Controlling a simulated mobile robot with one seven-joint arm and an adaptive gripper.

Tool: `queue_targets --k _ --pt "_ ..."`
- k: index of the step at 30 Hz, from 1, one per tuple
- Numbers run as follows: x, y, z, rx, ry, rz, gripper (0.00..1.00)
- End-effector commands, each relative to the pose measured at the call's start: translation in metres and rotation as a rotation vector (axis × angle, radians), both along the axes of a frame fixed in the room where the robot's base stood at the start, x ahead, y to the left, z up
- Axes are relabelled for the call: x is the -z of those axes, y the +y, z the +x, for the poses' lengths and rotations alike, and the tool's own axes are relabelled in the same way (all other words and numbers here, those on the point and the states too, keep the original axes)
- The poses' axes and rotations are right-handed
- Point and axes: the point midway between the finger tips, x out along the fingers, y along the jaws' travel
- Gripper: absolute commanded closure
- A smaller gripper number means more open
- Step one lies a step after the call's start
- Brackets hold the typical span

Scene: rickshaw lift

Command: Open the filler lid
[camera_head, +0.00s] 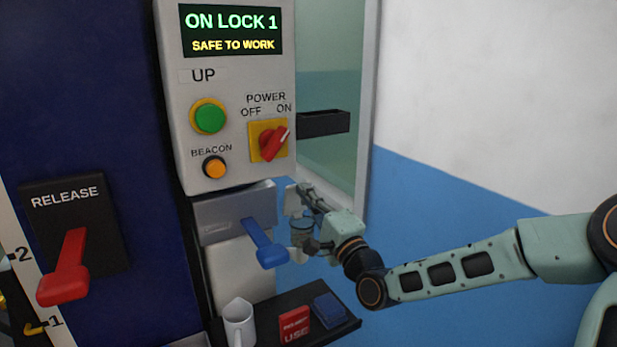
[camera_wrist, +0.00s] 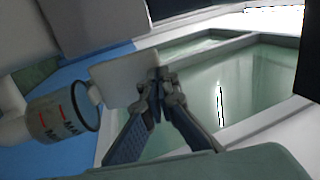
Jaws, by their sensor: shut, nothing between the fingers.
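A clear filler cup (camera_wrist: 62,115) with red MAX and MIN marks and a dark rim shows at the left of the wrist view. In the head view the cup (camera_head: 303,230) is small, beside the control cabinet and partly behind my arm. A pale square plate (camera_wrist: 120,76), apparently the filler lid, sits by the cup's rim, joined near a small round knob. Its exact opening angle is hard to tell. My gripper (camera_wrist: 157,85) is shut and empty, its fingertips beside the plate's edge; I cannot tell whether they touch. In the head view my gripper (camera_head: 308,192) is above the cup.
A blue lever (camera_head: 268,248) juts out left of the cup. A dark shelf (camera_head: 345,323) below holds a white mug (camera_head: 239,322), a red box (camera_head: 294,323) and a blue item (camera_head: 330,307). The control box (camera_head: 225,130) is above left; a glazed frame (camera_head: 365,110) stands behind.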

Motion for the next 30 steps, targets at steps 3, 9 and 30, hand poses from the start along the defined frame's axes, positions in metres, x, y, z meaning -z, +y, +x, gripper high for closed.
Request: queue_targets --k 3,9,30 --pt "-0.015 0.004 0.005 0.0 0.057 -0.041 1.0" --pt "-0.02 0.01 0.014 -0.001 0.158 -0.109 1.0" --pt "-0.017 0.027 0.039 0.0 0.331 -0.223 1.0"
